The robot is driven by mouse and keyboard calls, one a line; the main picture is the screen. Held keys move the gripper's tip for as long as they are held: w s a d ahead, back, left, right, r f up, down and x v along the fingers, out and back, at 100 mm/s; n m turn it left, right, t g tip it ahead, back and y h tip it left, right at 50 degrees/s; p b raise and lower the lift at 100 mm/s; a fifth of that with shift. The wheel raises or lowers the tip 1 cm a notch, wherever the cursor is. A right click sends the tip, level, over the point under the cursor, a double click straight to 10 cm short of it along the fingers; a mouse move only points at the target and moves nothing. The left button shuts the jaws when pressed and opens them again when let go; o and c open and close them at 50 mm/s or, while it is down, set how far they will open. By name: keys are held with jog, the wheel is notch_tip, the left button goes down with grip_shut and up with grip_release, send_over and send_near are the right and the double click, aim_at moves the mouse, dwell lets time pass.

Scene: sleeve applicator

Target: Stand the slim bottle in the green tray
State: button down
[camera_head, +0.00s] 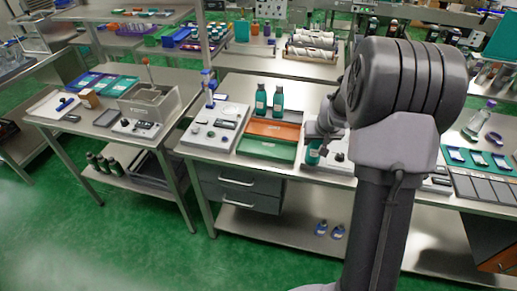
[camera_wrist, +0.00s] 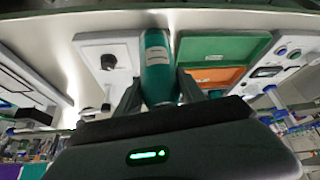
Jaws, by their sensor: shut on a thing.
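The slim bottle is teal with a pale label. In the wrist view the bottle (camera_wrist: 157,62) stands between the two fingers of my gripper (camera_wrist: 160,92), which is shut on it. In the head view the held bottle (camera_head: 314,153) shows just right of the green tray, and my arm hides much of the gripper (camera_head: 322,142). The green tray (camera_head: 266,149) lies at the front edge of the bench, and its visible floor is empty. It also shows in the wrist view (camera_wrist: 215,46), right of the bottle. I cannot tell the bottle's height above the bench.
An orange tray (camera_head: 270,129) lies directly behind the green one. Two teal bottles, one on the left (camera_head: 260,99) and one on the right (camera_head: 278,102), stand upright behind it. A white panel with small parts (camera_head: 216,130) lies left of the trays.

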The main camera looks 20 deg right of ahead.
jog(key=w+a+f+b, duration=0.1)
jog(key=w+a+f, duration=0.1)
jog(key=w, duration=0.4)
jog(key=w+a+f+b, duration=0.1)
jog(key=w+a+f, duration=0.1)
jog(key=w+a, duration=0.2)
jog(key=shift+w+f+m+b, duration=0.3)
jog(key=shift+w+f+b, duration=0.1)
jog(key=shift+w, duration=0.55)
jog(key=shift+a+f, duration=0.1)
jog(key=shift+f, duration=0.05)
jog(key=c, duration=0.7)
grip_release()
